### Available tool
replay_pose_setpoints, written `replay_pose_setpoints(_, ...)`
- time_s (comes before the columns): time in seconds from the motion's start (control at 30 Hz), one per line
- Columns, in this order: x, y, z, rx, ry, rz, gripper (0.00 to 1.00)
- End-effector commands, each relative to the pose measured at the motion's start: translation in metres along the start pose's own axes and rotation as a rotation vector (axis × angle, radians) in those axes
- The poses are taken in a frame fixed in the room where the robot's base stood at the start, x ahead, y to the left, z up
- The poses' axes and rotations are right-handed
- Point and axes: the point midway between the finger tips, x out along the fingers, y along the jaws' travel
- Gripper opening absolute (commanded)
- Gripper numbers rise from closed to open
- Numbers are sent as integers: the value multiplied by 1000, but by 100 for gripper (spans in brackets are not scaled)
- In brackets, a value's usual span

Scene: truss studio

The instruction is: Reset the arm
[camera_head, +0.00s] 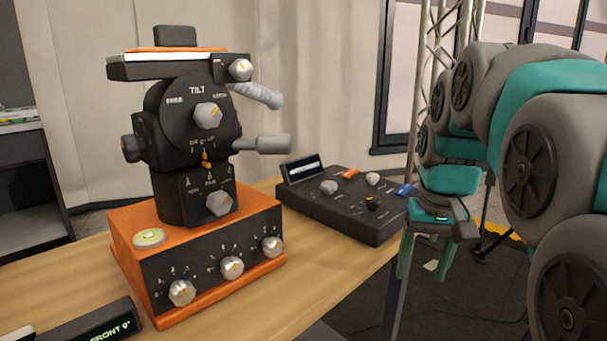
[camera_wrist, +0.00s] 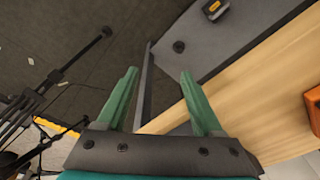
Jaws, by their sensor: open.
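My gripper (camera_head: 424,258) hangs at the right of the head view, beyond the right edge of the wooden table and beside the black control box. In the wrist view its two green fingers (camera_wrist: 162,100) are spread apart with nothing between them. The gripper is open and empty. Below the fingers the wrist view shows dark floor, a grey metal bar and the table's edge. My arm is bent and fills the right side of the head view.
A tilt head on an orange base (camera_head: 123,235) stands on the wooden table (camera_head: 300,305). A black control box (camera_head: 345,215) with knobs sits at the table's right edge. A truss (camera_head: 432,70) rises behind my arm. Tripod legs (camera_wrist: 65,60) stand on the floor (camera_wrist: 100,75).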

Motion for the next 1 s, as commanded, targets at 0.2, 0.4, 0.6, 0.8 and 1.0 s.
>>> replay_pose_setpoints(0.2,48,-10,79,-28,-91,2,68)
replay_pose_setpoints(0.4,94,-14,155,-64,-172,12,68)
replay_pose_setpoints(0.6,134,-12,226,-102,-240,23,68)
replay_pose_setpoints(0.8,154,-9,262,-123,-275,32,68)
replay_pose_setpoints(1.0,157,-9,267,-126,-278,33,68)
